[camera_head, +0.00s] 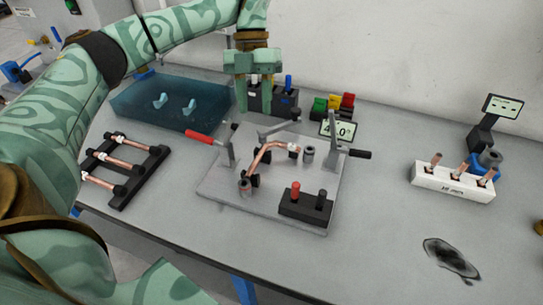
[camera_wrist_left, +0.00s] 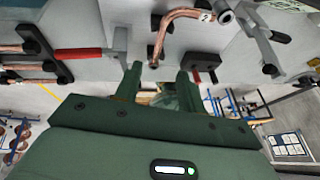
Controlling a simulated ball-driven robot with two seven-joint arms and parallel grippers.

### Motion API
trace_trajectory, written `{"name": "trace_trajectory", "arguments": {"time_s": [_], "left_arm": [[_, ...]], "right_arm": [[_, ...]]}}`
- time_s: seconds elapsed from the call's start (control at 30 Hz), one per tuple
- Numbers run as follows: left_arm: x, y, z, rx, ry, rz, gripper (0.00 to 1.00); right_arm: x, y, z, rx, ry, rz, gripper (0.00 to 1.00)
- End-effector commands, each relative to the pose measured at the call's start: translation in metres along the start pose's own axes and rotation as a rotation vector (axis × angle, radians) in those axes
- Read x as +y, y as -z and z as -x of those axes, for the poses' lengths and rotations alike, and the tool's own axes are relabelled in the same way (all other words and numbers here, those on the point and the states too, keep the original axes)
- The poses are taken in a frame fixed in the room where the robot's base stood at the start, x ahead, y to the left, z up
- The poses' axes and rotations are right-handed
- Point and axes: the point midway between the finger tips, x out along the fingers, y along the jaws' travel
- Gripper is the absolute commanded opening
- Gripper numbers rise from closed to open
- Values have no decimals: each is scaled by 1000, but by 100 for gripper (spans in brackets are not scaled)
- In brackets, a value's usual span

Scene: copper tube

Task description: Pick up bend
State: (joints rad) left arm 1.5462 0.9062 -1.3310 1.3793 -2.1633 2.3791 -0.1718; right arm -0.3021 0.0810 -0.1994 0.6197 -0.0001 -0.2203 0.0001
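The bend (camera_head: 268,153) is a curved copper tube with a white fitting at one end. It sits in a fixture on a grey base plate (camera_head: 222,190) in the middle of the bench. In the left wrist view the bend (camera_wrist_left: 163,38) lies beyond the fingertips, and its white fitting is near the top edge. My left gripper (camera_head: 253,100) points down above the back of the fixture, apart from the bend. Its fingers are spread, and in the left wrist view the gap between them (camera_wrist_left: 160,76) is empty. My right gripper is not in view.
A red-handled clamp (camera_head: 203,138) and a black-handled clamp (camera_head: 352,152) flank the bend. A black rack (camera_head: 150,172) of copper tubes lies left, a blue tray (camera_head: 130,100) behind it. A white block (camera_head: 440,182) with tubes stands right. The bench at the front right is mostly clear.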

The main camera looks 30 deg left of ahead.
Motion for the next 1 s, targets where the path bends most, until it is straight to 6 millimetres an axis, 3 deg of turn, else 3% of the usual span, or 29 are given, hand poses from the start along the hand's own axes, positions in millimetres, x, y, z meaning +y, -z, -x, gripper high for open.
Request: {"name": "trace_trajectory", "arguments": {"time_s": [0.03, 0.1, 0.37, 0.6, 0.73, 0.97, 1.0], "left_arm": [[2, -2, -18, 8, -1, 0, 40], [1, -2, -33, 6, -1, -1, 40], [1, -1, -59, 1, 1, 0, 40], [4, -9, -98, 5, -1, 0, 40], [3, -8, -108, 2, 0, 0, 40], [2, -7, -108, -1, 1, 1, 40], [2, -7, -108, -1, 1, 1, 29]], "right_arm": [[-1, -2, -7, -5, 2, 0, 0], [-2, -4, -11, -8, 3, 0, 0], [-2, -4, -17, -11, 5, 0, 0], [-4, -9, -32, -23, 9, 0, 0], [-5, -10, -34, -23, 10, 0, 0], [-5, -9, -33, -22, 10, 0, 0], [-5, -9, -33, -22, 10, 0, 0]]}}
